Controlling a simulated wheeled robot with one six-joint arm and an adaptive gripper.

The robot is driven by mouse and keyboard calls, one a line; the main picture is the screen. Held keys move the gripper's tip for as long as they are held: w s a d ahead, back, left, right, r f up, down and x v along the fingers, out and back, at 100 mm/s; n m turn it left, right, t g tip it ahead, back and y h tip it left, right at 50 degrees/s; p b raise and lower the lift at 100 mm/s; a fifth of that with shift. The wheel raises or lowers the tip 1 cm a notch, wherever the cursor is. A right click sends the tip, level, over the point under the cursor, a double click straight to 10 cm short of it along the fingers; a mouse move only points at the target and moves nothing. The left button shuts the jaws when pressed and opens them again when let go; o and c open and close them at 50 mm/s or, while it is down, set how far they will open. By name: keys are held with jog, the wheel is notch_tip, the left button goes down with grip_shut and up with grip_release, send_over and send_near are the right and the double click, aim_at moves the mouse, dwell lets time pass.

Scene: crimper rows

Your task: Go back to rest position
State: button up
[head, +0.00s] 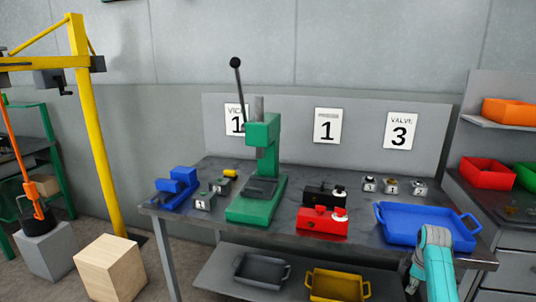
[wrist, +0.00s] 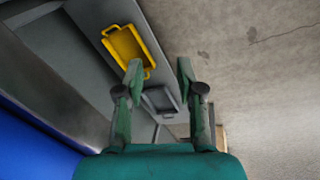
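My gripper (wrist: 160,66) is open in the wrist view, with its two green fingers apart and nothing between them. In the head view my teal arm (head: 437,262) is at the lower right, in front of the workbench and just below the blue tray (head: 397,236). The fingers are hard to make out there. In the wrist view the gripper is beside the bench, with the yellow tray (wrist: 112,50) and the grey tray (wrist: 150,105) of the lower shelf beyond the fingers.
The workbench (head: 365,257) carries a green press (head: 262,135), a blue vise (head: 176,187), a red block (head: 322,222) and small numbered parts. A wooden box (head: 110,268) and yellow crane (head: 92,130) stand left.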

jog(key=s+a+f+m+t, duration=0.1)
jog(key=s+a+f, duration=0.4)
jog(key=f, duration=0.4)
jog(key=s+a+f+m+t, duration=0.1)
jog(key=s+a+f+t, duration=0.1)
jog(key=s+a+f, duration=0.6)
jog(key=s+a+f+m+t, duration=0.1)
jog(key=s+a+f, duration=0.3)
jog(key=s, duration=0.3)
jog(key=s+a+f+m+t, duration=0.2)
jog(key=s+a+f, duration=0.2)
jog(key=s, duration=0.4)
jog(key=s+a+r+m+t, duration=0.1)
jog(key=s+a+r, duration=0.15)
jog(key=s, duration=0.35)
jog(key=s+a+r+m+t, duration=0.1)
jog(key=s+a+r, duration=0.15)
jog(key=s, duration=0.45)
jog(key=s+a+r+t, duration=0.1)
jog(key=s+a+r, duration=0.1)
jog(key=s+r, duration=0.3)
jog(key=s+a+r+m+t, duration=0.1)
jog(key=s+r, duration=0.6)
jog(key=r, duration=0.3)
jog(key=s+a+r+m+t+y, duration=0.1)
jog(key=s+r+m+t, duration=0.1)
jog(key=s+r, duration=0.6)
jog(key=shift+a+r, duration=0.2)
jog(key=shift+r, duration=0.65)
